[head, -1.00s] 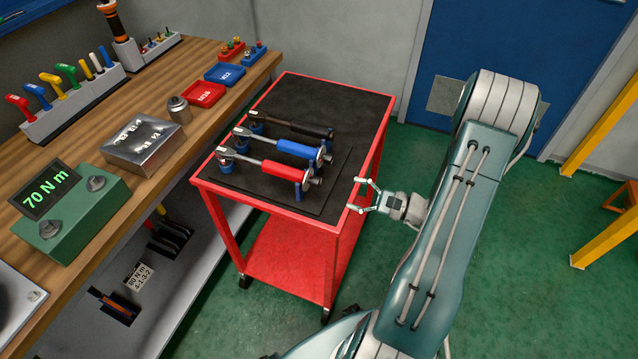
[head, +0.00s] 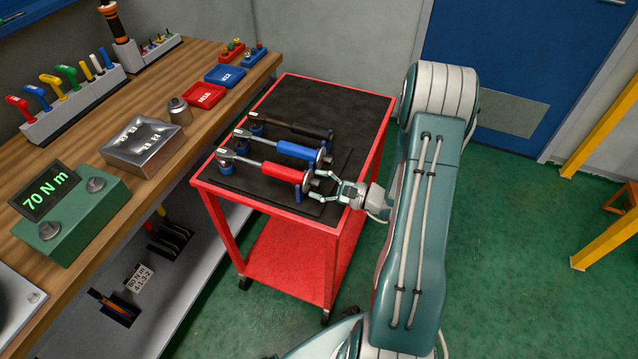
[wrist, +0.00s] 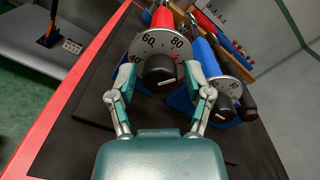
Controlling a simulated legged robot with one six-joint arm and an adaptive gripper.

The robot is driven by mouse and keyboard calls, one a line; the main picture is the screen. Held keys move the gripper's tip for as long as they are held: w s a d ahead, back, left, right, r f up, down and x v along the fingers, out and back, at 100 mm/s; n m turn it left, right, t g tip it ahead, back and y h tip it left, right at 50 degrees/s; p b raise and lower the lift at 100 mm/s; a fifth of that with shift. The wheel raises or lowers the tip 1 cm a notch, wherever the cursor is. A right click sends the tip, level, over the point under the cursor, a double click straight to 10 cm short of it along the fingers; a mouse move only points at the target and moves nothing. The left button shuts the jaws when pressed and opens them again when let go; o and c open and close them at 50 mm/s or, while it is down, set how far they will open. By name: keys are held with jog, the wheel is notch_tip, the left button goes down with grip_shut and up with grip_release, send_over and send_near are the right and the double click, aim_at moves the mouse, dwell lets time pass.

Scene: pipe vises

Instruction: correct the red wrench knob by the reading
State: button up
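The red wrench (head: 283,170) lies on the black mat, nearest of three wrenches. Its black knob (wrist: 160,72) faces my wrist camera, in front of a grey dial (wrist: 144,46) marked 40, 60 and 80. My gripper (head: 324,185) is open and points at the knob end from the right in the head view. In the wrist view my gripper's fingers (wrist: 161,77) flank the knob, with gaps on both sides. The green reader (head: 72,215) on the bench shows 70 N m.
The blue wrench (head: 297,150) and black wrench (head: 300,128) lie close behind. The red cart (head: 280,220) has a raised red rim. The wooden bench (head: 70,140) stands at left. A tag (head: 139,277) on the lower shelf reads 80 N m, 4-1-3-2.

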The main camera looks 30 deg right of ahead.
grip_shut()
jog(key=shift+m, duration=0.4)
jog(key=m, duration=0.5)
jog(key=shift+m, duration=0.3)
jog(key=m, duration=0.5)
jog(key=shift+m, duration=0.3)
jog(key=o, duration=0.5)
grip_release()
